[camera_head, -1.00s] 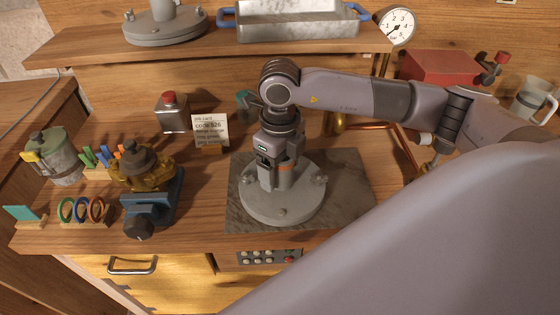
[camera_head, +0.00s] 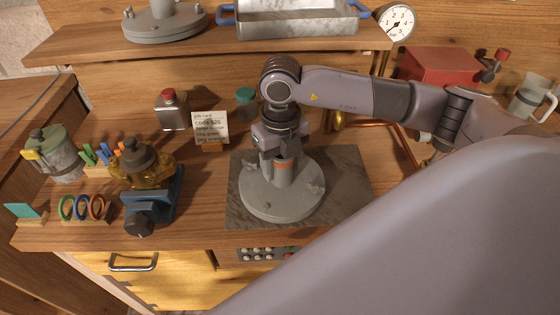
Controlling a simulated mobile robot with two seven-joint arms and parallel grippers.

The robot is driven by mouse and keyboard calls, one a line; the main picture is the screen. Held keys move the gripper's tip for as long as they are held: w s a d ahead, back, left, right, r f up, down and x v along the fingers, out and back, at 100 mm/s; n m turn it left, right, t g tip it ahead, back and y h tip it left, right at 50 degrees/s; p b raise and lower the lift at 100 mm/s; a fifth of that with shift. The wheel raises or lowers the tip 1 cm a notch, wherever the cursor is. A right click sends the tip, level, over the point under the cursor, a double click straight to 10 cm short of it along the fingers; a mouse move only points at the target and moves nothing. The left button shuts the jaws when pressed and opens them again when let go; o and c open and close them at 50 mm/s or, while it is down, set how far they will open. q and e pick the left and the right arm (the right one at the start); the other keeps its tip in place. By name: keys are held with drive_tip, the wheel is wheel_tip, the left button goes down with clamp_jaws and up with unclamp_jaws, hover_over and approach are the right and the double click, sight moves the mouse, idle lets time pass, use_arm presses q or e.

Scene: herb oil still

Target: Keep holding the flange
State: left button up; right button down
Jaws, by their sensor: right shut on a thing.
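The flange (camera_head: 283,202) is a round grey disc with an upright neck and an orange band near the top of the neck. It lies flat on a dark stone slab (camera_head: 345,175) at the middle of the bench. My right gripper (camera_head: 281,155) points down from above and is shut on the flange's neck, hiding its top. My left gripper is not in view.
Left of the slab stand a blue vise (camera_head: 152,205) with an amber piece, and coloured rings (camera_head: 82,208). Behind are a red-capped tin (camera_head: 172,112), a card (camera_head: 211,127) and a teal-lidded jar (camera_head: 246,100). A pressure gauge (camera_head: 397,22) is at the back right.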

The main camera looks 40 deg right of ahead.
drive_tip(key=m, duration=0.5)
drive_tip(key=shift+d+p, duration=0.15)
drive_tip(key=shift+p, duration=0.25)
drive_tip(key=m+p, duration=0.1)
drive_tip(key=m, duration=0.4)
drive_tip(key=shift+s+d+m, duration=0.1)
drive_tip(key=shift+m, duration=0.2)
drive_tip(key=shift+c, duration=1.9)
unclamp_jaws()
drive_tip(key=shift+r, duration=0.1)
drive_tip(key=shift+r, duration=3.55)
